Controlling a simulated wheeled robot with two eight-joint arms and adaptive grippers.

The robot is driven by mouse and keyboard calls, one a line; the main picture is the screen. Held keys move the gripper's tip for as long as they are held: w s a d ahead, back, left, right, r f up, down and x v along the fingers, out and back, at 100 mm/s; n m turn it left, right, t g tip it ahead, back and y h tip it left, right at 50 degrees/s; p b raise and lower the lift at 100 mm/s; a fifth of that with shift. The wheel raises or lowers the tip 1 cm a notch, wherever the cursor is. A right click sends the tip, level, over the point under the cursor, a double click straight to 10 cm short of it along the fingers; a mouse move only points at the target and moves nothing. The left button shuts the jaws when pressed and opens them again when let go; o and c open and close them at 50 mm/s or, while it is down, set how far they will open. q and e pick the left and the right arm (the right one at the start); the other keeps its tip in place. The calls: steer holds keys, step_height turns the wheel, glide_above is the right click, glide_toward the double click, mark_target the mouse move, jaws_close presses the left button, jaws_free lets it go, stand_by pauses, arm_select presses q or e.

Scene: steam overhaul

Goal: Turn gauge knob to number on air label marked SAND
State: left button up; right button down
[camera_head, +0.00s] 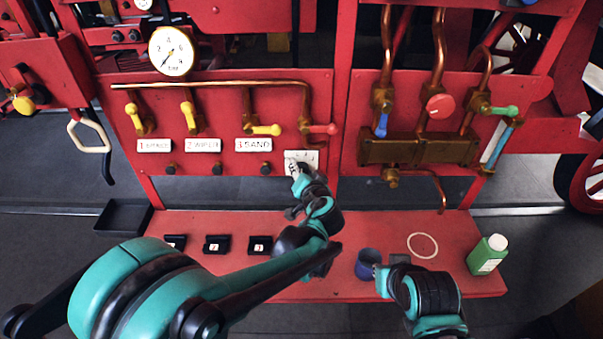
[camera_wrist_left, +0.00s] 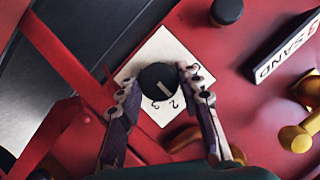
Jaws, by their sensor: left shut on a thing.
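The gauge knob (camera_wrist_left: 157,82) is black and round, on a white square plate (camera_wrist_left: 145,55) with numbers; 2 and 3 can be read. Its white pointer line points between them, closer to the 2. My left gripper (camera_wrist_left: 163,88) is shut on the knob, one finger on each side. In the head view my left gripper (camera_head: 299,172) covers the knob and part of its plate (camera_head: 306,156). The SAND label (camera_head: 253,144) reads 3 SAND and also shows in the wrist view (camera_wrist_left: 288,50). My right gripper (camera_head: 382,278) is low beside a blue cup; its fingers are unclear.
Labels 1 and 2 (camera_head: 203,145) sit left of SAND, under yellow-handled valves (camera_head: 189,117). A dial gauge (camera_head: 171,51) is above.

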arm_select(q)
steer(key=m+y+b, duration=0.1)
steer(key=m+b, duration=0.1)
steer(key=m, duration=0.1)
steer(key=m+t+y+b, duration=0.1)
steer(key=shift+d+f+m+y, duration=0.1)
steer(key=shift+f+m+y, duration=0.15)
steer(key=shift+m+y, duration=0.05)
steer(key=m+b, duration=0.1)
steer(key=m, duration=0.1)
steer(key=m+t+y+b, duration=0.1)
steer(key=m, duration=0.1)
steer(key=shift+t+y+b, duration=0.3)
steer(key=shift+b, duration=0.1)
steer(key=shift+m, duration=0.4)
steer(key=o, duration=1.2)
steer(key=shift+c, duration=0.2)
steer(key=shift+r, duration=0.1)
